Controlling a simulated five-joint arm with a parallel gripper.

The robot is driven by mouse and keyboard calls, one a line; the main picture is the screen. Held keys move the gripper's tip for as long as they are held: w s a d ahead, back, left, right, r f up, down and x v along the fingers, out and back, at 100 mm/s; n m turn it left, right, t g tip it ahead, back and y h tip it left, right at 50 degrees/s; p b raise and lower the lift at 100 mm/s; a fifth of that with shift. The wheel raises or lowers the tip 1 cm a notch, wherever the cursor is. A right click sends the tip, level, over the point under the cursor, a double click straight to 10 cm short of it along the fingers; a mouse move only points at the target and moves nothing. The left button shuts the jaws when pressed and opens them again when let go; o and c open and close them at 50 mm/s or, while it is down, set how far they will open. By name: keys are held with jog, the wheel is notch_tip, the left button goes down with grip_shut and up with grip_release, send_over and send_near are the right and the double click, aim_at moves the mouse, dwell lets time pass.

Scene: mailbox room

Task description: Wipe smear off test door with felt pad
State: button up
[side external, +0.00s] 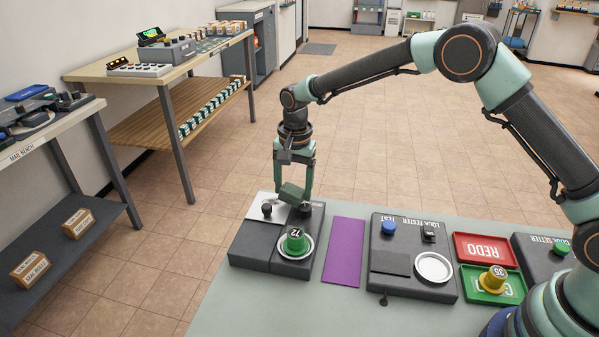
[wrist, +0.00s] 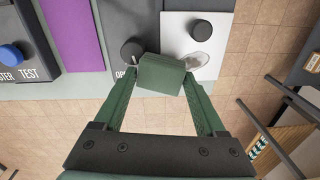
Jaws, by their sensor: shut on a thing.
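My gripper (side external: 293,188) is shut on a dark green felt pad (wrist: 161,74), a small block that sits between the two fingers in the wrist view. In the side view the pad (side external: 291,193) is tilted, close to the dark device with the test door. The light grey test door (wrist: 208,20) has a black knob, and a pale smear (wrist: 200,61) lies on it, to the right of the pad in the wrist view. In the side view the door (side external: 257,213) is partly behind the gripper. I cannot tell whether the pad touches it.
A green cylinder (side external: 295,240) stands in a white ring on the same device. A black knob (wrist: 131,51) is beside the pad. A purple mat (side external: 343,250), the lock tester (side external: 388,285), a red REDO tray (side external: 483,249) and a green tray (side external: 510,293) are further right.

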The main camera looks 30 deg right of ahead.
aim_at(303, 193)
jog(key=shift+s+d+f+g, duration=0.2)
jog(key=shift+s+d+f, duration=0.2)
jog(key=shift+s, duration=0.2)
jog(key=shift+s+d+f+g, duration=0.25)
jog(key=shift+s+d, duration=0.15)
jog(key=shift+s, duration=0.15)
grip_shut()
jog(key=shift+w+a+r, duration=0.1)
jog(key=shift+r, duration=4.55)
jog(key=shift+w, duration=0.1)
jog(key=shift+r, duration=0.1)
